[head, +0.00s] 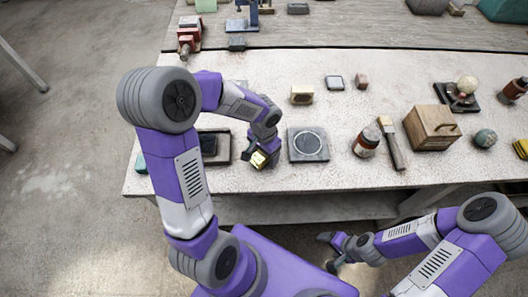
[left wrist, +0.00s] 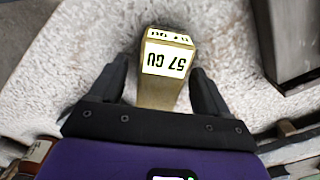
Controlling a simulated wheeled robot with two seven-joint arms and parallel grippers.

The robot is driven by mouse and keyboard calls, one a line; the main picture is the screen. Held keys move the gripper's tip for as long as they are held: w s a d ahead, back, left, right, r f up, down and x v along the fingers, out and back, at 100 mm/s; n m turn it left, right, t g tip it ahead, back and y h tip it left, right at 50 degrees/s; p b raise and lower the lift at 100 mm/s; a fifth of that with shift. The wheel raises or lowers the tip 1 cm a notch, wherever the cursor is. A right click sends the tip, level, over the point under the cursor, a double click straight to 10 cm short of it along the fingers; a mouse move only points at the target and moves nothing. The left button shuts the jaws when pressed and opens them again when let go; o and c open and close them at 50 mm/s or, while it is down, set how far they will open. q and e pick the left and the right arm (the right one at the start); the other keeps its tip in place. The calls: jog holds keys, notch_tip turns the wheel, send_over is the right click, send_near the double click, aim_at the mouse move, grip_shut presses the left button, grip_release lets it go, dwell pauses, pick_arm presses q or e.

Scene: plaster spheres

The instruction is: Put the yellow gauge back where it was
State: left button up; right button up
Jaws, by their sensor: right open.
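The yellow gauge (head: 259,159) is between the fingers of my left gripper (head: 260,160), over the table's front part. In the left wrist view the gauge (left wrist: 165,70) is a brass-yellow block with a white face marked "57 GU", upside down. The fingers of the left gripper (left wrist: 160,85) flank it; the contact is hard to see. I cannot tell whether the gauge touches the table. My right gripper (head: 328,252) is open and empty, in front of the table's edge.
A dark tray (head: 224,157) lies left of the left gripper and a grey plate with a round dark disc (head: 292,143) lies right. Further right are a red-brown jar (head: 366,143), a brush (head: 391,144) and a wooden box (head: 432,130).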

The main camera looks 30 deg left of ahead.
pick_arm(q)
jog(key=shift+r, duration=0.3)
notch_tip(320, 180, up, 12)
jog(key=p, duration=0.3)
jog(key=shift+f, duration=0.15)
dwell(0.4)
